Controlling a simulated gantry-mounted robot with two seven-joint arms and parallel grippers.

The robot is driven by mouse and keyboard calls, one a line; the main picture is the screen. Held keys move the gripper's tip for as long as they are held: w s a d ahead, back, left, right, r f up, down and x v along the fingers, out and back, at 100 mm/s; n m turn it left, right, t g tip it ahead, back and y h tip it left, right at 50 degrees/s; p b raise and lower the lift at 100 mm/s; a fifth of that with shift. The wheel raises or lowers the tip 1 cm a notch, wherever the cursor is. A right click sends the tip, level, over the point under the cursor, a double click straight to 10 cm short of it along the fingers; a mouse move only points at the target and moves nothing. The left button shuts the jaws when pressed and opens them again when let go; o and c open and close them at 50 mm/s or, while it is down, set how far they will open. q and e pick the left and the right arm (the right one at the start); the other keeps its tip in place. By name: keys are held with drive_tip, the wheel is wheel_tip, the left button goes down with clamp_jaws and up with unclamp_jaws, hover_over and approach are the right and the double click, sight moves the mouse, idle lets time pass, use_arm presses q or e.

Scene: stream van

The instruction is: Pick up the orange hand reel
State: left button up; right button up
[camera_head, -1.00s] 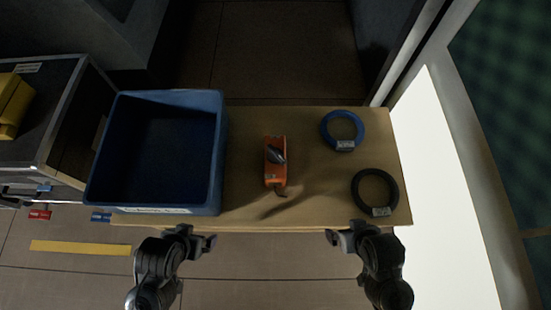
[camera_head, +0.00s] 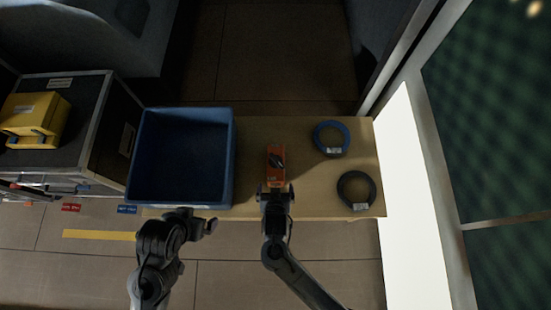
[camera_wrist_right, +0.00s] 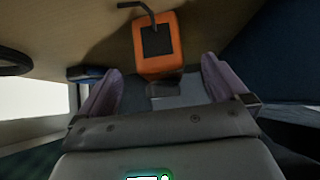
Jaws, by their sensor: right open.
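The orange hand reel (camera_head: 276,165) lies on the wooden table (camera_head: 305,200), right of the blue bin, with a dark knob on it. My right gripper (camera_head: 274,191) is at its near end. In the right wrist view the reel (camera_wrist_right: 172,55) has a dark panel and a bent dark crank, and it lies just beyond my open right gripper's fingers (camera_wrist_right: 160,88), roughly centred between them. Nothing is held between those fingers. My left gripper (camera_head: 203,223) hovers by the bin's near edge; whether its jaws are open is unclear.
An empty blue bin (camera_head: 231,150) stands left of the reel. A blue ring coil (camera_head: 346,133) and a black ring coil (camera_head: 371,190) lie on the table's right side. A yellow case (camera_head: 35,115) sits on a dark cabinet at far left.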

sight(275, 183)
drive_tip(key=b+x, duration=0.1)
drive_tip(key=x, duration=0.3)
drive_tip(key=shift+w+f+b, duration=0.3)
drive_tip(key=shift+f+b, duration=0.1)
drive_tip(key=shift+b, duration=0.3)
drive_tip(key=b+x, duration=0.2)
drive_tip(key=x, duration=0.1)
drive_tip(key=shift+w, duration=0.1)
drive_tip(key=shift+w+f+b, duration=0.3)
drive_tip(key=shift+w, duration=0.1)
drive_tip(key=shift+r, duration=0.1)
drive_tip(key=c, duration=1.2)
drive_tip(key=shift+o, duration=0.2)
